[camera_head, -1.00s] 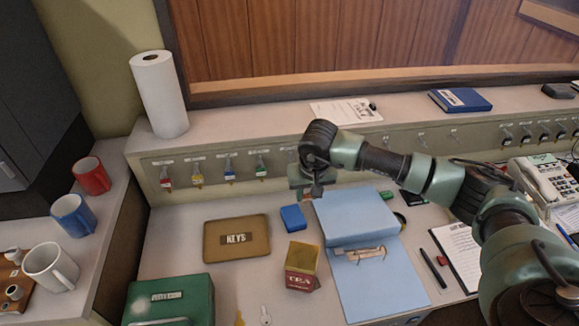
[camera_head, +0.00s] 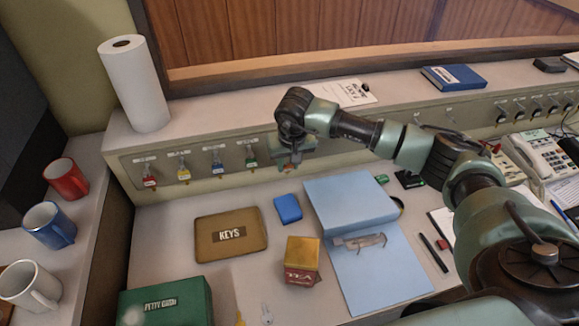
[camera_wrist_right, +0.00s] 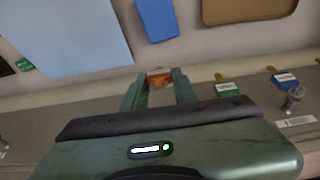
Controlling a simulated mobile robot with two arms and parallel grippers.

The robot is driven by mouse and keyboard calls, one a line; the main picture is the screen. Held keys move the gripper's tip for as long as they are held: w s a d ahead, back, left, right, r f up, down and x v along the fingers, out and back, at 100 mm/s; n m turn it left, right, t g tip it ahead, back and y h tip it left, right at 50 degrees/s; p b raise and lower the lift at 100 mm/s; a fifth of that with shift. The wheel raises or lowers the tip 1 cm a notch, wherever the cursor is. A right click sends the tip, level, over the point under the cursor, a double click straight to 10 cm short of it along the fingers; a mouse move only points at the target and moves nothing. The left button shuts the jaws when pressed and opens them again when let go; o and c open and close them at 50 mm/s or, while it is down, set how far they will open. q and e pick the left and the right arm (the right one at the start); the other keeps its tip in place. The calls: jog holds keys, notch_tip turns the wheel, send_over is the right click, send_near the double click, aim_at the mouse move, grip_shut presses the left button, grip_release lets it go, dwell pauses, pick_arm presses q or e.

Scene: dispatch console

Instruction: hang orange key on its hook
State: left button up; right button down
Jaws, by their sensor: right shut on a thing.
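My right gripper (camera_head: 289,168) is shut on the orange key (camera_wrist_right: 160,79), whose orange tag shows between the fingertips in the right wrist view. The orange tag also shows small below the gripper in the head view. The gripper is at the front of the hook panel (camera_head: 330,143), just right of the green-tagged key (camera_head: 251,162). The hook behind the gripper is hidden, and I cannot tell whether the key touches it. Red (camera_head: 149,181), yellow (camera_head: 183,174) and blue (camera_head: 217,168) tagged keys hang farther left. My left gripper is not in view.
Below on the desk are a brown KEYS tray (camera_head: 205,250), a blue box (camera_head: 287,208), a tea box (camera_head: 301,262), a blue folder (camera_head: 385,280) and a green petty cash tin (camera_head: 165,305). Mugs (camera_head: 50,226) stand at left. A paper towel roll (camera_head: 135,85) stands on the ledge.

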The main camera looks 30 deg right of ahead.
jog(key=shift+w+d+f, duration=0.1)
jog(key=shift+w, duration=0.25)
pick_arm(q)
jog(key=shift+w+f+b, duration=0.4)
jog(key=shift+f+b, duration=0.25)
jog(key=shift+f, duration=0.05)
pick_arm(e)
jog(key=shift+w+d+f, duration=0.1)
jog(key=shift+w+d, duration=0.05)
jog(key=shift+w, duration=0.35)
jog(key=shift+w+d+f, duration=0.1)
jog(key=shift+w, duration=0.35)
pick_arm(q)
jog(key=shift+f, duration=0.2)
pick_arm(e)
jog(key=shift+w+d+r, duration=0.1)
jog(key=shift+w, duration=0.15)
pick_arm(q)
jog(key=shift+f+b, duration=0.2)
jog(key=shift+b, duration=0.25)
